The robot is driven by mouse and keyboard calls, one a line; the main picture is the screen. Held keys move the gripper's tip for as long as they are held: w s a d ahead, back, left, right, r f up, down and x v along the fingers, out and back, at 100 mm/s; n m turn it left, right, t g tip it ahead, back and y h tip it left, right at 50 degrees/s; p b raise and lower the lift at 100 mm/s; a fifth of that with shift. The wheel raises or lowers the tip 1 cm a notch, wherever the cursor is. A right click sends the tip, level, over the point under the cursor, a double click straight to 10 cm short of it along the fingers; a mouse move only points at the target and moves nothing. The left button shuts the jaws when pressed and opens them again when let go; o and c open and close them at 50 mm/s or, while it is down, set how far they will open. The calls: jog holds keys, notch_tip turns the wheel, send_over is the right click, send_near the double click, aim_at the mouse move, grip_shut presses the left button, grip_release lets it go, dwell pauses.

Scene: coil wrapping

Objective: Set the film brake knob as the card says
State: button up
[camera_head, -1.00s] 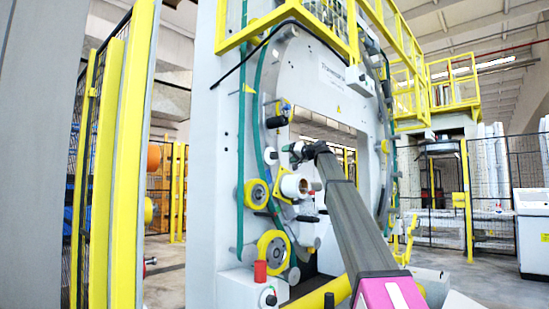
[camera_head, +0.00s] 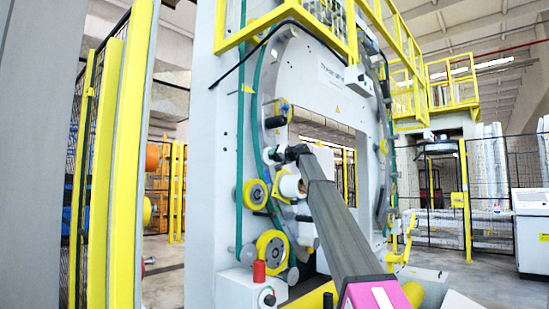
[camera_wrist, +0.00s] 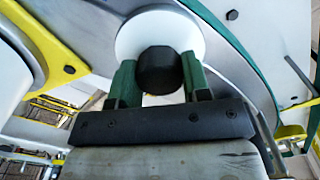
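The black film brake knob (camera_wrist: 158,70) stands out from a round white disc (camera_wrist: 130,38) at the top middle of the wrist view. My gripper (camera_wrist: 160,75) has its two green fingers apart, one on each side of the knob. Whether they touch it is hard to tell. In the head view my gripper (camera_head: 279,154) is at the white disc (camera_head: 267,154) on the ring machine's left side. The knob is too small to make out there. No mark on the knob and no readable card show.
The grey ring (camera_head: 262,75) and a green belt (camera_head: 247,150) run beside the disc. Yellow rollers (camera_head: 271,248) and a white film roll (camera_head: 291,186) sit below it. A black handle (camera_head: 276,122) juts out just above. A red button (camera_head: 259,272) is lower down.

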jog(key=shift+c, duration=0.9)
jog(key=shift+n, duration=0.3)
jog(key=n, duration=0.4)
jog(key=shift+n, duration=2)
jog(key=o, duration=0.9)
jog(key=shift+d, duration=0.1)
